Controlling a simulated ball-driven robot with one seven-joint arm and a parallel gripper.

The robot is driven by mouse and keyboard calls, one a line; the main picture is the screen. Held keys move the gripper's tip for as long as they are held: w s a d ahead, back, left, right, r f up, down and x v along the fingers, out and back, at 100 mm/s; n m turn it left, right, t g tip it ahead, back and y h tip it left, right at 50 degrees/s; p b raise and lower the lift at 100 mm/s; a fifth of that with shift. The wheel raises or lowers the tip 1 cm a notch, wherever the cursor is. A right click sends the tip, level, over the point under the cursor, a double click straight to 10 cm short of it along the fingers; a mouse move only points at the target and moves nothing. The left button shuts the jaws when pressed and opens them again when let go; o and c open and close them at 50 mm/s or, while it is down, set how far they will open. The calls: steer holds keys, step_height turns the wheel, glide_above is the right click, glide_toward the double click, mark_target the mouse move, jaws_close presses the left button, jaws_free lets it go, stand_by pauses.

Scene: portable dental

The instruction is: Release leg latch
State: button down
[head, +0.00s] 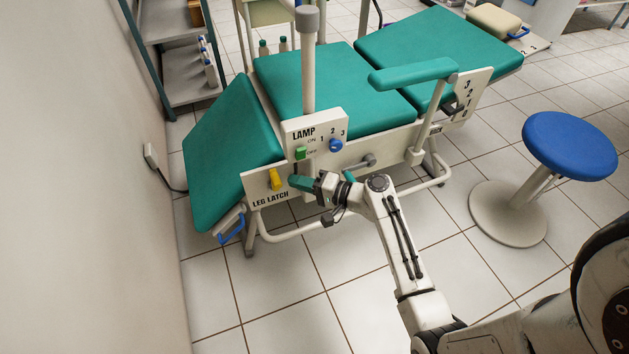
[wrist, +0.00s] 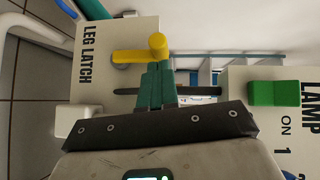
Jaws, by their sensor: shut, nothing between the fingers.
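The leg latch is a yellow lever (head: 275,180) on a cream panel (head: 252,187) marked LEG LATCH, low at the left end of the green dental chair. In the wrist view the lever (wrist: 140,53) lies across the picture with its rounded knob toward the middle. My gripper (head: 293,183) is just right of the lever in the head view. Its green fingers (wrist: 158,70) are together and empty, with their tips close to the knob. I cannot tell whether they touch it.
The lamp panel (head: 314,131) with a green switch (head: 300,153) and a blue knob (head: 336,145) is just above my gripper. A blue handle (head: 232,228) hangs below the leg rest. A blue stool (head: 570,146) stands right. The floor (head: 290,290) in front is clear.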

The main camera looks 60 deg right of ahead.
steer(key=shift+w+a, duration=0.3)
steer(key=shift+a, duration=0.15)
steer(key=w+a+n+g+h+p, duration=0.3)
steer(key=a+p, duration=0.4)
steer(key=p, duration=0.7)
steer(key=shift+w+a+f+n+g, duration=0.35)
steer(key=shift+w+n+g, duration=0.25)
steer(key=shift+w+g, duration=0.45)
steer(key=shift+f, duration=0.1)
steer(key=shift+a, duration=0.15)
